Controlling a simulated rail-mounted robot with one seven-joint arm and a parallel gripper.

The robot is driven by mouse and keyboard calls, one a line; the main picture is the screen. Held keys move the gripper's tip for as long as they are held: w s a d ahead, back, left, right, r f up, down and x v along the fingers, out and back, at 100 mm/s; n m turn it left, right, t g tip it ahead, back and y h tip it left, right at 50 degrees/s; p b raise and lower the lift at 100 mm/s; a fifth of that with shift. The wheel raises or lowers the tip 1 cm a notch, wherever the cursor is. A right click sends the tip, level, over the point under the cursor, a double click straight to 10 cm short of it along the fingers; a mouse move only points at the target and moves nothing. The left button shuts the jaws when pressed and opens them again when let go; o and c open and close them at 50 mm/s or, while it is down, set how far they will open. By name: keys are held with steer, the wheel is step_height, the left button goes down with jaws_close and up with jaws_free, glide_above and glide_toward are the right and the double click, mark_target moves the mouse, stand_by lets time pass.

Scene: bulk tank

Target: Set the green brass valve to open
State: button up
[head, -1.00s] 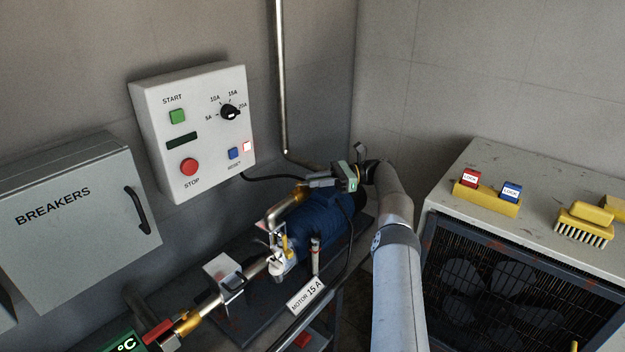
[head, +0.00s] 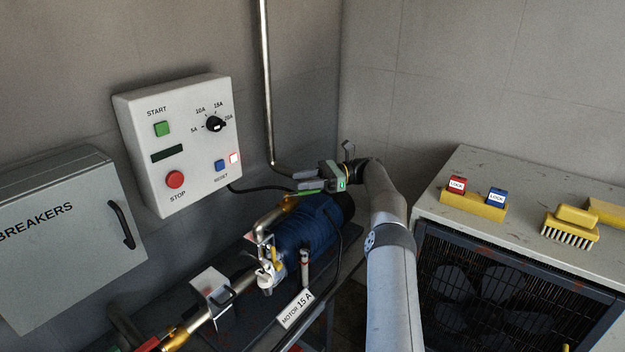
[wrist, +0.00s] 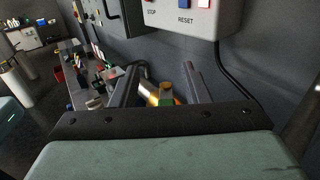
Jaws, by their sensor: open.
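A brass valve body (head: 290,203) sits on the pipe at the upper end of the blue motor-pump. A narrow green piece (head: 309,192), apparently its handle, shows just below my gripper (head: 299,180). In the wrist view the brass part (wrist: 149,93) and the green piece (wrist: 167,100) appear between the two fingers of my gripper (wrist: 158,84). The gripper is open, with its fingers pointing left over the valve. I cannot tell whether a finger touches the handle. The handle's exact angle is partly hidden by the gripper.
A white control box (head: 180,140) hangs on the wall behind, with a black cable (head: 262,191) running close to the gripper. A vertical pipe (head: 266,80) stands nearby. The blue motor (head: 305,228) lies below. A cabinet (head: 535,200) with lock blocks and a brush stands right.

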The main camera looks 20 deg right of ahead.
steer(key=s+a+r+b, duration=0.3)
steer(key=s+r, duration=0.6)
steer(key=s, duration=0.4)
steer(key=shift+a, duration=0.2)
steer(key=shift+r, duration=0.1)
